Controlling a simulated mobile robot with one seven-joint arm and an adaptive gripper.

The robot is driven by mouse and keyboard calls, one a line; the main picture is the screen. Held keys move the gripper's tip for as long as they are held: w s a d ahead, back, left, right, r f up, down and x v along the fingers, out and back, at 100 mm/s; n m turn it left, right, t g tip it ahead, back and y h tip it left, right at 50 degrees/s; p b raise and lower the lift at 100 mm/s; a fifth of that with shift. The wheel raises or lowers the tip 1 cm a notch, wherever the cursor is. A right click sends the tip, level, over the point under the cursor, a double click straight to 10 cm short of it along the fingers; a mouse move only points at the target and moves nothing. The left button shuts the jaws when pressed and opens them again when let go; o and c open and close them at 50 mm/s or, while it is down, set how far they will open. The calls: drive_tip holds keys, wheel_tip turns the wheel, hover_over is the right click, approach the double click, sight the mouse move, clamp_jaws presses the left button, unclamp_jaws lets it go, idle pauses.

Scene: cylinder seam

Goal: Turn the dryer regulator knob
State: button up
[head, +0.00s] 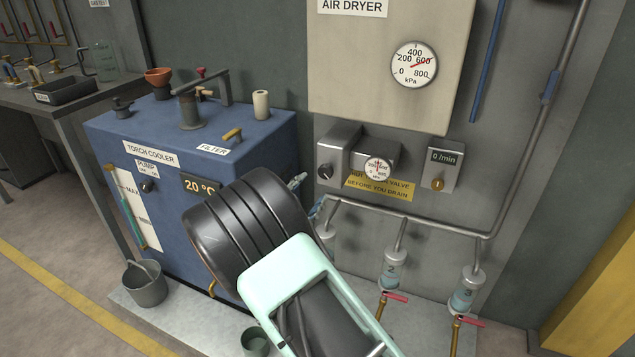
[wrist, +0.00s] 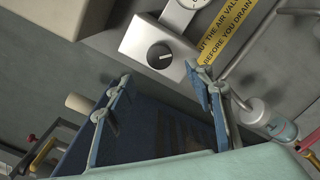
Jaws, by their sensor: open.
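A black round knob (head: 325,171) with a pale pointer line sits on the front of a grey metal box under the air dryer panel (head: 385,110). I take it as the regulator knob; no label on it is readable. It shows large in the wrist view (wrist: 159,55), just ahead of my fingertips. My gripper (wrist: 157,74) is open and empty, its two blue fingers spread to either side below the knob, apart from it.
A small gauge (head: 377,168) sits right of the knob, above a yellow warning label (head: 380,187). A flow unit (head: 439,170) with an orange knob is further right. Pipes and drain bowls (head: 392,275) hang below. The blue torch cooler (head: 150,130) stands at left.

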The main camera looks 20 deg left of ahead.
drive_tip(key=shift+s+a, duration=0.15)
drive_tip(key=shift+s, duration=0.95)
drive_tip(key=shift+s+a, duration=0.15)
drive_tip(key=shift+s, duration=0.95)
